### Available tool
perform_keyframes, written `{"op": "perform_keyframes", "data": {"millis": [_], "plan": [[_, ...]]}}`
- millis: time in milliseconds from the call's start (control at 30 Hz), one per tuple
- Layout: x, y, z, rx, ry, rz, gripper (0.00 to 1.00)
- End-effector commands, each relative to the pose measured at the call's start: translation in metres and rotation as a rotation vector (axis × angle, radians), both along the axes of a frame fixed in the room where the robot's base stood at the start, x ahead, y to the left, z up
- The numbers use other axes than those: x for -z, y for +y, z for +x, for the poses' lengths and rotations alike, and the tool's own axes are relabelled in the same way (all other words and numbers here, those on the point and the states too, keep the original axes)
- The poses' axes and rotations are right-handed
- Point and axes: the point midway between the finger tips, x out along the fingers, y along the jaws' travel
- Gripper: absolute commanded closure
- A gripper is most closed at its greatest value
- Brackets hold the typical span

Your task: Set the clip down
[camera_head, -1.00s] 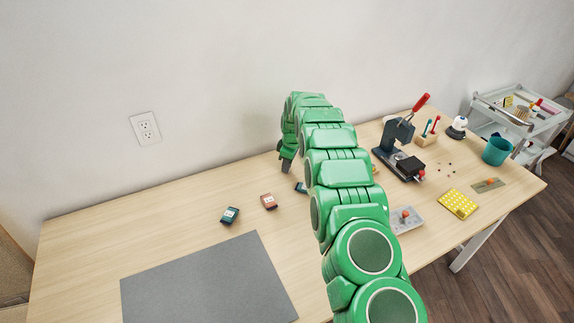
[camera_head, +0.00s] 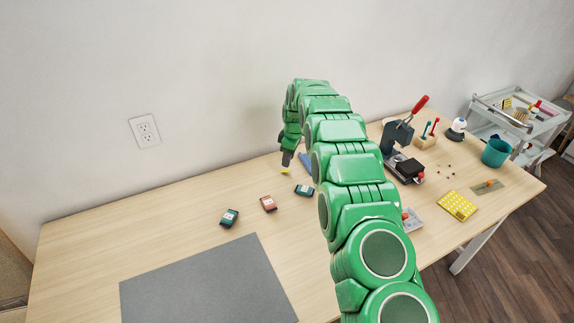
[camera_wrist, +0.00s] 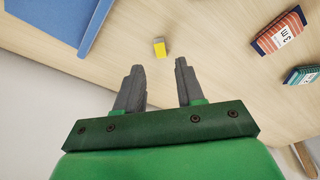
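The clip looks like a small yellow block with a paler end. It (camera_wrist: 159,47) is on the wooden tabletop in the wrist view, just beyond my fingertips and in line with the gap between them. In the head view the clip (camera_head: 285,171) is a small yellow spot just below the gripper tip. My gripper (camera_wrist: 159,68) is open, with a wide empty gap between its grey fingers. Neither finger touches the clip. In the head view my gripper (camera_head: 287,158) points down near the table's back edge, its fingers partly hidden.
Orange (camera_head: 268,203), dark teal (camera_head: 229,217) and blue-teal (camera_head: 304,190) labelled packs lie nearby. A blue flat object (camera_wrist: 62,22) lies beside the clip. A grey mat (camera_head: 205,285) covers the front. A press (camera_head: 398,140) stands right, and bare wood surrounds the clip.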

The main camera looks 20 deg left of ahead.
Motion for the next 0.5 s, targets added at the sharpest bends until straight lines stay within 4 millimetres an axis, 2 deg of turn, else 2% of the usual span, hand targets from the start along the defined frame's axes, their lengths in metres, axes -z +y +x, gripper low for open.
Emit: {"op": "perform_keyframes", "data": {"millis": [33,233,500], "plan": [[-0.01,-0.002,0.001,0.001,-0.001,0.001,0.62],[-0.044,-0.006,0.0,0.0,-0.001,0.001,0.62],[-0.066,-0.011,0.0,0.001,0.002,0.0,0.62]]}}
